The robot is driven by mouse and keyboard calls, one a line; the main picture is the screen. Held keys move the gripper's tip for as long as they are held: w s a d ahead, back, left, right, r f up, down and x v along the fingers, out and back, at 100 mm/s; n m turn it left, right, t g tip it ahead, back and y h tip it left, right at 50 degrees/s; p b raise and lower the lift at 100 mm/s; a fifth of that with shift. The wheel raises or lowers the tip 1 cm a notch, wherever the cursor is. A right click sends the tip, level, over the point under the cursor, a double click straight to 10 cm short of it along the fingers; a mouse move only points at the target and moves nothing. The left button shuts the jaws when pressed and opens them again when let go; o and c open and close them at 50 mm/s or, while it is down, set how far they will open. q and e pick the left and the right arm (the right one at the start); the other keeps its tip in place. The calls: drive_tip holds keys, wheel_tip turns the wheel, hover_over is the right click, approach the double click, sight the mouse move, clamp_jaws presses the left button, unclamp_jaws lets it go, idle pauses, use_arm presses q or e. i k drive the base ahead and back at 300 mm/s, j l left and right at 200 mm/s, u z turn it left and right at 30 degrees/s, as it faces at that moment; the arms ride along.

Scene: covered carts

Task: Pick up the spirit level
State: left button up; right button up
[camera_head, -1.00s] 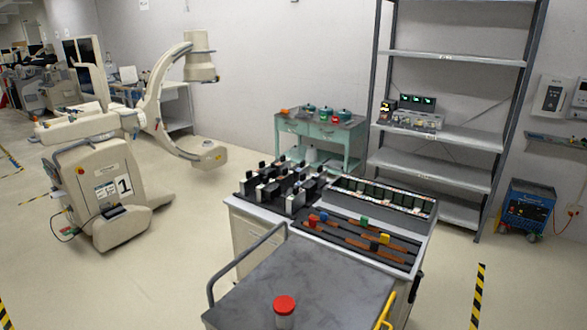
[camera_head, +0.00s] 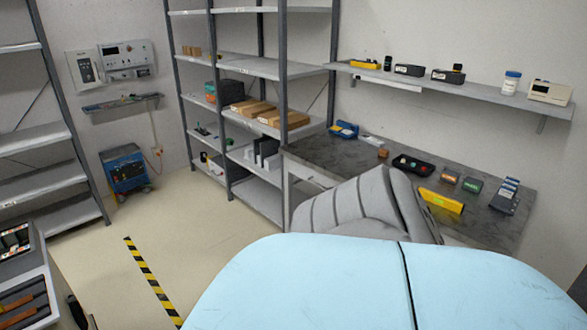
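A yellow bar with a greenish patch, which looks like the spirit level (camera_head: 441,201), lies on the dark worktable (camera_head: 345,160) at the right, near its front edge. A grey ribbed, draped shape stands in front of the table, just left of and below the level. Neither of my grippers is in view.
A large light blue rounded surface (camera_head: 330,290) fills the lower middle, with the grey ribbed shape (camera_head: 365,208) behind it. Small boxes and a black tray (camera_head: 413,165) share the table. A wall shelf (camera_head: 470,91) hangs above. Open floor (camera_head: 200,220) lies left, with a striped line.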

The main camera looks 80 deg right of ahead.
sight(453, 205)
drive_tip(key=z, duration=3.45)
